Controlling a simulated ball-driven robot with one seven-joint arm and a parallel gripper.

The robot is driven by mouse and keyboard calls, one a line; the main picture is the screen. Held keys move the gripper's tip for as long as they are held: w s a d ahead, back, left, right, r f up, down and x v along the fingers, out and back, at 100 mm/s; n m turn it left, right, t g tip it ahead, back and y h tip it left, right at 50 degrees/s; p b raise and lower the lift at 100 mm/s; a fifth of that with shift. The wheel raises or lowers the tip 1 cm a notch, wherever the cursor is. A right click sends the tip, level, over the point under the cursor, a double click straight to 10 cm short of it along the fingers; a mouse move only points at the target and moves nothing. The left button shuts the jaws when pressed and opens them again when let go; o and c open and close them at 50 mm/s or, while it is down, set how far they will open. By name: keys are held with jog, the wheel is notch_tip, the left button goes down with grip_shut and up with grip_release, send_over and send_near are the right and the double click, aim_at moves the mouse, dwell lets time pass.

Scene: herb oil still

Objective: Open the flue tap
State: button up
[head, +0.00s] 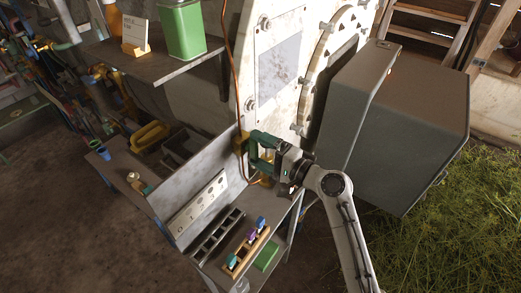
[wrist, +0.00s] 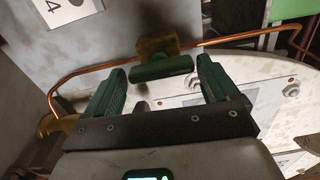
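A tap with a brass body (wrist: 157,45) and a green bar handle (wrist: 164,68) sits on a copper pipe in the wrist view. In the head view its brass body (head: 241,143) shows just left of my gripper (head: 256,151). My gripper is open in the wrist view (wrist: 163,70), one green finger on each side of the handle. The handle lies crosswise between the fingertips, and I see gaps at both its ends. Nothing is held. In the head view the fingers hide most of the handle. I cannot tell which flue this tap serves.
The copper pipe (head: 230,70) runs down past the pale still wall (head: 262,35). A grey panel (head: 207,182) with a numbered white strip stands beside the tap. A large grey box (head: 415,125) is right of my arm. A shelf with a green canister (head: 181,30) is above left.

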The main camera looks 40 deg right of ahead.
jog(key=shift+o, duration=0.9)
jog(key=b+v, duration=0.3)
jog(key=v, duration=0.7)
jog(key=shift+s, duration=0.4)
